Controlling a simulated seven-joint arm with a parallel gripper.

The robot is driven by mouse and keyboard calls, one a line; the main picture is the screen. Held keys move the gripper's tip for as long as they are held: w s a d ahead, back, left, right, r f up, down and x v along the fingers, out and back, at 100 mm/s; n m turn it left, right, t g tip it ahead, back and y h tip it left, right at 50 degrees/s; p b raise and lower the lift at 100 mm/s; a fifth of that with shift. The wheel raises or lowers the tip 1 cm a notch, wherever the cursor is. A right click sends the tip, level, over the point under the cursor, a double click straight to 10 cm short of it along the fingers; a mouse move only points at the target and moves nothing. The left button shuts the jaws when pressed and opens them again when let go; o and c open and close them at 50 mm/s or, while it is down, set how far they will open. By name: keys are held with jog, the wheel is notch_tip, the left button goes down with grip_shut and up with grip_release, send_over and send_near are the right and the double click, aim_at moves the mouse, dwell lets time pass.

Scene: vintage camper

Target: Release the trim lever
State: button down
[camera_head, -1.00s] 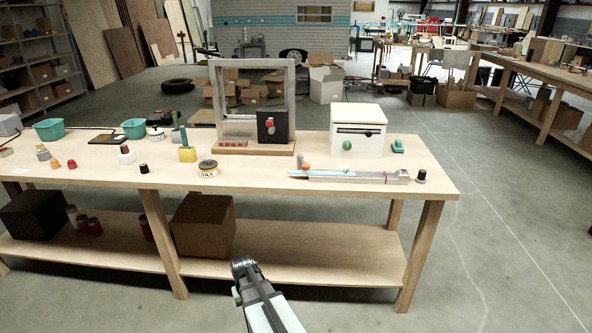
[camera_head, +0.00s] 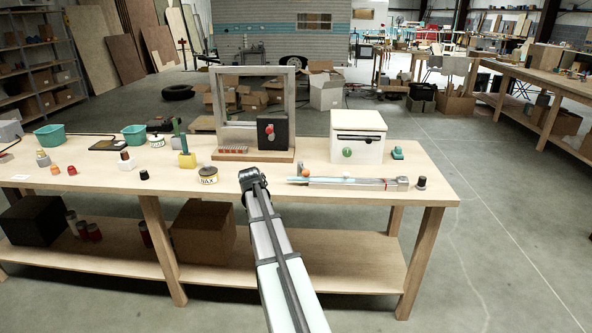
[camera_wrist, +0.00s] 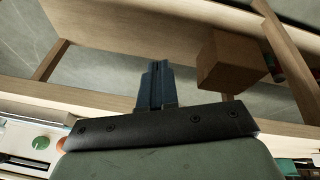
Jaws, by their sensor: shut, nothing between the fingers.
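A long, low fixture (camera_head: 350,183) with a pale blue strip and a grey metal block at its right end lies along the front right of the workbench. An orange knob (camera_head: 305,173) stands near its left end; I cannot tell for sure whether this is the trim lever. My gripper (camera_head: 250,178) is at the bench's front edge, left of the fixture and apart from the knob. In the wrist view its dark fingers (camera_wrist: 155,85) are together and empty. The fixture is not clearly visible there.
A window frame (camera_head: 290,110) with a black box (camera_head: 283,130) and red knob stands behind my gripper. A white cabinet (camera_head: 358,132) with a green knob stands behind the fixture. A wax tin (camera_head: 208,175) sits to the left.

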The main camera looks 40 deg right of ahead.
aim_at(303, 173)
jog(key=w+d+r+m+g+h, duration=0.1)
jog(key=w+d+r, duration=0.2)
jog(key=d+r, duration=0.3)
jog(key=w+d+r+m+g+h, duration=0.1)
jog(key=d+r, duration=0.4)
jog(key=r, duration=0.7)
jog(key=shift+w+d+r+m+h, duration=0.2)
jog(key=shift+w+d+m+h, duration=0.2)
jog(key=shift+w+m+h, duration=0.5)
jog(key=shift+w, duration=0.1)
jog(key=x, duration=0.4)
jog(key=s+x, duration=0.1)
jog(key=x, duration=0.2)
jog(key=s+d+x, duration=0.1)
jog(key=x, duration=0.3)
jog(key=shift+d, duration=0.15)
jog(key=shift+s+d+f, duration=0.1)
jog(key=shift+s+d, duration=0.25)
jog(key=shift+d, duration=0.1)
jog(key=shift+s, duration=0.1)
